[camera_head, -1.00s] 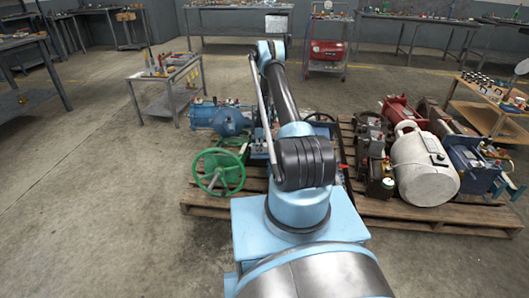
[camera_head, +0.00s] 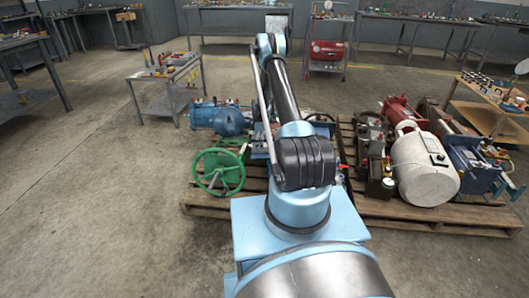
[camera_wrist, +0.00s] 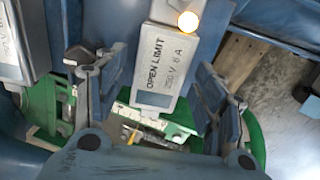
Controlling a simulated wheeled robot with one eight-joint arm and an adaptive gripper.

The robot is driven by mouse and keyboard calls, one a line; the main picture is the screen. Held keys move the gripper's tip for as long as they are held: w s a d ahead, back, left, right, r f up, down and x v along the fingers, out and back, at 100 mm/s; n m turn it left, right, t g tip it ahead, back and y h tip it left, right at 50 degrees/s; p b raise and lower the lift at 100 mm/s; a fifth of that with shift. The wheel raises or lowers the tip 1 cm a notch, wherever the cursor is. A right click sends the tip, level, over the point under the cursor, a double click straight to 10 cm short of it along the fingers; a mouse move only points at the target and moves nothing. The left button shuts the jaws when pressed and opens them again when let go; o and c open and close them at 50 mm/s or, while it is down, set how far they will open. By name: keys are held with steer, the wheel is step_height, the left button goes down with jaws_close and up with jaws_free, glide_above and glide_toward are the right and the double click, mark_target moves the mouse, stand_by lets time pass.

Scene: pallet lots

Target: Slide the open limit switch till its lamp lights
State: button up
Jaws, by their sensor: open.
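The open limit switch (camera_wrist: 166,68) is a grey box with a plate reading "OPEN LIMIT 250 V 6 A" in the wrist view. Its round lamp (camera_wrist: 188,21) glows bright yellow-white at the top right of the box. My gripper (camera_wrist: 153,75) is open, with one finger to each side of the box. Gaps show between the fingers and the plate; whether either finger touches the box lower down I cannot tell. In the head view my arm hides the switch and the gripper.
A second labelled grey box (camera_wrist: 22,45) stands close at the left in the wrist view. A green handwheel (camera_head: 219,172) sits at the pallet's left. A white tank (camera_head: 425,168) and other machines crowd the right pallet.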

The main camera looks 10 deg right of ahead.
steer(key=shift+w+r, duration=0.2)
steer(key=shift+r, duration=2.1)
